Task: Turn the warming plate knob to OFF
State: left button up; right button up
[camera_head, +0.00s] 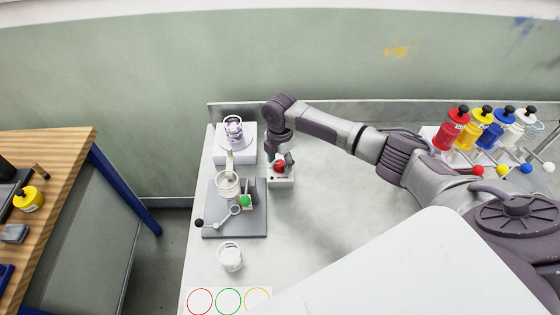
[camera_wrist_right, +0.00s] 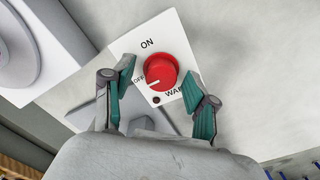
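The red warming plate knob (camera_wrist_right: 160,70) sits on a white control panel (camera_wrist_right: 185,40) marked ON, OFF and a partly hidden word starting "WA". The knob's white mark is at its lower left, towards the OFF label. A small dark spot is below the knob. My right gripper (camera_wrist_right: 158,76) is open, with one finger on each side of the knob; I see no clear contact. In the head view the knob (camera_head: 280,167) shows under my right gripper (camera_head: 282,160), on a small white box (camera_head: 281,182). My left gripper is not in view.
Left of the box stand a white unit with a purple-marked cup (camera_head: 233,129) and a grey stand (camera_head: 257,222) with jointed arms. A white cup (camera_head: 230,256) is nearer. Coloured bottles (camera_head: 452,129) stand at right. The table middle is bare beneath my right arm.

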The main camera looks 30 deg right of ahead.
aim_at(280, 163)
notch_tip(280, 163, up, 12)
dwell(0.6)
dwell(0.5)
